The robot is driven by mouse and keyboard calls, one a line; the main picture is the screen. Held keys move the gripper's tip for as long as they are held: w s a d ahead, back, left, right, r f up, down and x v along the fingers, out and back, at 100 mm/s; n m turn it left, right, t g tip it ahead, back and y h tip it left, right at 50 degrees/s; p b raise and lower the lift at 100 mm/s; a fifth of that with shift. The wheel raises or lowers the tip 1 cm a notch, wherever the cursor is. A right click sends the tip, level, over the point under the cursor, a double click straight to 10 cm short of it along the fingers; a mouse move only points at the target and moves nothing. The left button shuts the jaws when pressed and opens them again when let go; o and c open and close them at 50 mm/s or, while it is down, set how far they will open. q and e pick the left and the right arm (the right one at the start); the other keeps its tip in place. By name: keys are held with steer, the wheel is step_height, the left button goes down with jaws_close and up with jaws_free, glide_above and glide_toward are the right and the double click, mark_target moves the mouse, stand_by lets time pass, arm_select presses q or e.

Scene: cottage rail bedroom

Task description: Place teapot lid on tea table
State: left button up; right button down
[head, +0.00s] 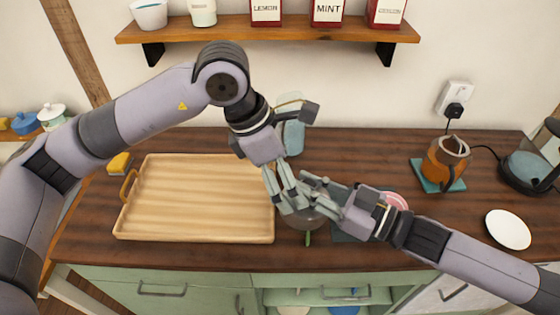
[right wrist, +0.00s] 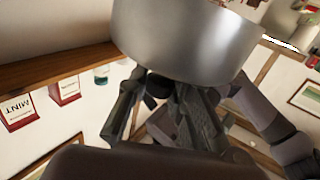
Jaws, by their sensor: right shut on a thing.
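A round grey teapot (head: 308,222) stands at the counter's front, mostly hidden under both grippers. A silvery cylindrical wall (right wrist: 190,35) fills the top of the right wrist view and looks like its body. My right gripper (head: 318,196) comes in from the right and is shut at the teapot; the exact grip is hidden. My left gripper (head: 284,200) points down over the teapot, its fingers close together and crossing in front of the right fingertips. I cannot make out the lid or whether the left fingers hold it. A pale wooden tray (head: 200,232), apparently the tea table, lies left, its visible surface empty.
A blue-grey container (head: 293,138) stands behind the grippers. An amber jug (head: 443,160) on a teal mat, a white plate (head: 508,229) and a kettle (head: 530,172) are at the right. A wall shelf (head: 270,28) with boxes hangs above.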

arm_select(q)
steer(key=x, duration=0.8)
steer(key=shift+d, duration=0.1)
steer(key=shift+c, duration=0.5)
steer(key=c, duration=0.9)
steer(key=shift+c, duration=0.5)
arm_select(e)
steer(key=c, duration=1.5)
jaws_free()
steer(key=shift+o, duration=0.7)
arm_select(q)
steer(key=shift+w, duration=0.1)
arm_select(e)
steer(key=shift+s, duration=0.1)
